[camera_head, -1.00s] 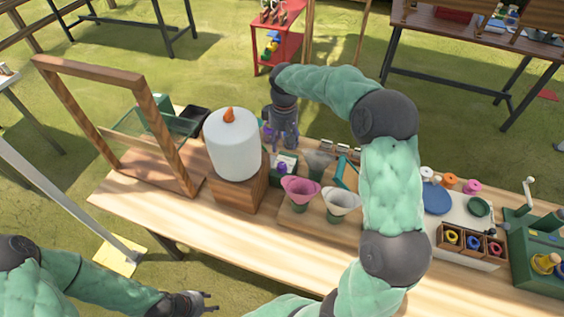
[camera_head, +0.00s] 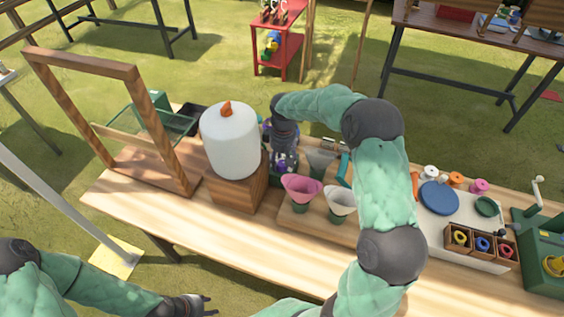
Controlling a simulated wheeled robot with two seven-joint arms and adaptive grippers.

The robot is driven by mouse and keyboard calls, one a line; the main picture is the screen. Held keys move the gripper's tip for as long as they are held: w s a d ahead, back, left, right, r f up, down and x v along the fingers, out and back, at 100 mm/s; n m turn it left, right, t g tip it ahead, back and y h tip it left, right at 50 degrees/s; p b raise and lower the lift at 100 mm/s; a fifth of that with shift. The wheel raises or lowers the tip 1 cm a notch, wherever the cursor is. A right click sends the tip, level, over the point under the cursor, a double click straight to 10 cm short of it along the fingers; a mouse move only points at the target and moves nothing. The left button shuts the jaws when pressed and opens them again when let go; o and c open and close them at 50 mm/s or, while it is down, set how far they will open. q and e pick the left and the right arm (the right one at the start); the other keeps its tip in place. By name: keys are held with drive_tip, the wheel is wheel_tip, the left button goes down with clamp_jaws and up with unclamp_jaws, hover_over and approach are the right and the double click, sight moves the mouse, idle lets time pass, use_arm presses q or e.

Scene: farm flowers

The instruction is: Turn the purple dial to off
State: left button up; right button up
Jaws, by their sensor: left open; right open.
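The purple dial sits on a small green box with a pale face (camera_head: 275,181), just behind the pink funnel. The dial is mostly hidden by my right gripper (camera_head: 284,167), which points down right over it. My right gripper is open; whether its fingers touch the dial cannot be told. My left gripper (camera_head: 203,304) is open and empty, low in front of the table, far from the dial.
A white tank with an orange cap (camera_head: 231,140) on a wooden block stands close to the left of my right gripper. Pink (camera_head: 300,188) and white (camera_head: 340,200) funnels stand just in front. A wooden frame (camera_head: 170,130) stands at the left, and a tray with spools (camera_head: 465,225) lies at the right.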

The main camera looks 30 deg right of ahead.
drive_tip(key=shift+f, duration=0.2)
clamp_jaws()
drive_tip(key=shift+r+m+p, duration=0.15)
drive_tip(key=shift+m+p, duration=0.5)
drive_tip(key=shift+m, duration=0.55)
drive_tip(key=shift+m+p, duration=0.3)
drive_tip(key=shift+m, duration=1)
unclamp_jaws()
